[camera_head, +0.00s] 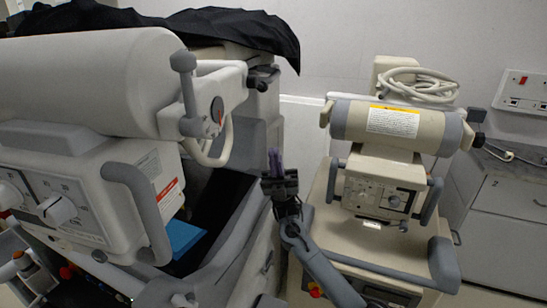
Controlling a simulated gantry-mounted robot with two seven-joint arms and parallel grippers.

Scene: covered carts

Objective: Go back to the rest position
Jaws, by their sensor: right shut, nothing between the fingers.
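My right gripper (275,162) is near the middle of the head view, with its arm coming up from the lower right. Its narrow fingers point upward, are shut and hold nothing. It is in front of the gap between the large machine on the left and the smaller cart on the right, and does not visibly touch either. My left gripper is not in view.
A large cream machine (90,80) with a black cover (240,27) fills the left. A smaller cart (375,190) with a cylinder (350,118) and coiled cable (418,82) stands right. A blue item (184,237) lies low left. A grey cabinet (505,215) is far right.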

